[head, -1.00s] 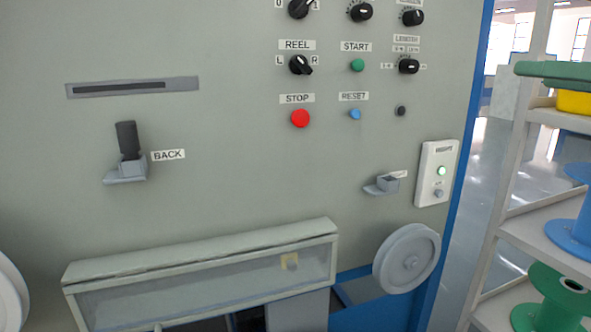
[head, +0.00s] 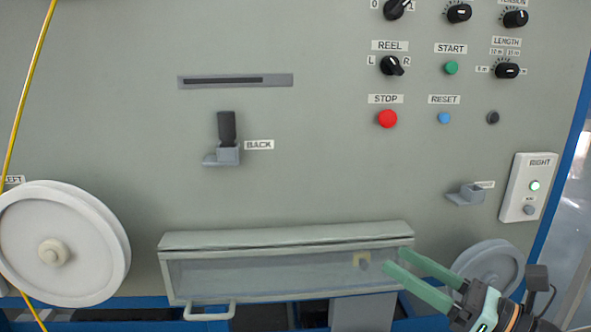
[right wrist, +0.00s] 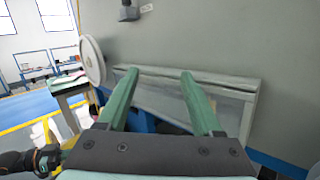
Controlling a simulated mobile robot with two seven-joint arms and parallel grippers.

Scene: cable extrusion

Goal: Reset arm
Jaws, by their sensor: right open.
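My right gripper (head: 396,272) comes in from the lower right in the head view, with two green fingers held apart and nothing between them. Its tips are in front of the right end of the clear-fronted cover (head: 250,277). In the right wrist view the open fingers (right wrist: 158,80) point toward the same cover (right wrist: 180,103), with empty space between them.
The grey machine panel carries a black lever (head: 227,130) marked BACK, a red STOP button (head: 387,118) and a blue RESET button (head: 444,118). A white reel (head: 95,245) with a yellow cable (head: 30,90) is at left. Another reel (head: 490,265) is partly behind my right gripper.

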